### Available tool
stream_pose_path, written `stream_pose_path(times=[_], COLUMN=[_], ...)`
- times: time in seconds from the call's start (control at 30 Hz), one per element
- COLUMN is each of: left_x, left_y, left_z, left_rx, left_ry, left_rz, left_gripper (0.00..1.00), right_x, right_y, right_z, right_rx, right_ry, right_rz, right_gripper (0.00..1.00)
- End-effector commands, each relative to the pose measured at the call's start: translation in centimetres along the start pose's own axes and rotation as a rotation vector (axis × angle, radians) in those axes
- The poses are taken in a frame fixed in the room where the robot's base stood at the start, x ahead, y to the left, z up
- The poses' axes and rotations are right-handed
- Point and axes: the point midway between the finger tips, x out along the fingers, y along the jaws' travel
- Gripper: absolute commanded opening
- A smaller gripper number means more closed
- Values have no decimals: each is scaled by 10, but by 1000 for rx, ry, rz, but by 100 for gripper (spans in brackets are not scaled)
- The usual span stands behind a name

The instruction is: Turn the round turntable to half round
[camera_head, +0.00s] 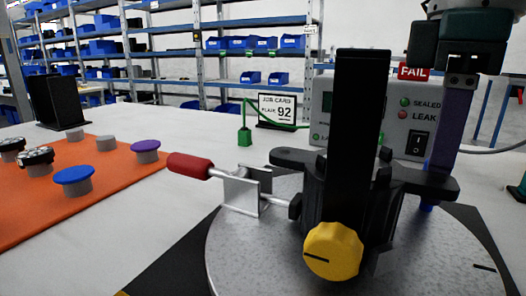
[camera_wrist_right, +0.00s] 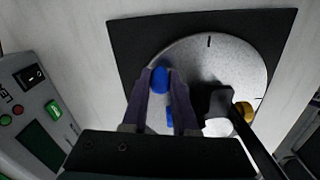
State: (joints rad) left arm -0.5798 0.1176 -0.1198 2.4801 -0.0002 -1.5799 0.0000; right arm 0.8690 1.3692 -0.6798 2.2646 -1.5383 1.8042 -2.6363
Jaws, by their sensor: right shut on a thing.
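The round turntable (camera_head: 262,262) is a speckled grey disc on a black square base, with a dark tick mark near its edge. It also shows in the wrist view (camera_wrist_right: 225,65). A black fixture with a tall upright post (camera_head: 355,130) and a yellow knob (camera_head: 333,251) stands on it. A red-handled clamp (camera_head: 190,166) points left. My right gripper (camera_head: 429,192) reaches down at the disc's far right side. In the wrist view its purple fingers (camera_wrist_right: 160,80) are shut on a blue peg (camera_wrist_right: 160,82) near the rim. My left gripper is not in view.
A tester box (camera_head: 402,90) with a FAIL sign stands close behind the right gripper. A job card (camera_head: 277,109) reading 92 stands behind the turntable. An orange mat (camera_head: 110,182) with several capped cans lies at left.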

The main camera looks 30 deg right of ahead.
Motion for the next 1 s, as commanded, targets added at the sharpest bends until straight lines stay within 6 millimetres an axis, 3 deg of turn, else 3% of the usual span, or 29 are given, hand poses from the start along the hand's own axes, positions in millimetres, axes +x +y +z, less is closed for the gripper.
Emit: stream_pose_path(times=[0.57, 0.6, 0.87, 1.0], left_x=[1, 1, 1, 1], left_y=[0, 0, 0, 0], left_z=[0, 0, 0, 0], left_rx=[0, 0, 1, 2], left_ry=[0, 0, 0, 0], left_rz=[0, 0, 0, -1], left_gripper=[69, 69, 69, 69], right_x=[-1, -1, 0, 0], right_y=[-1, -1, -1, 0], right_z=[0, 0, 0, 0], right_rx=[-22, -22, -21, -21], right_ry=[3, 3, 1, 1], right_rz=[-3, -3, -2, -2], right_gripper=[0, 28, 57, 57])
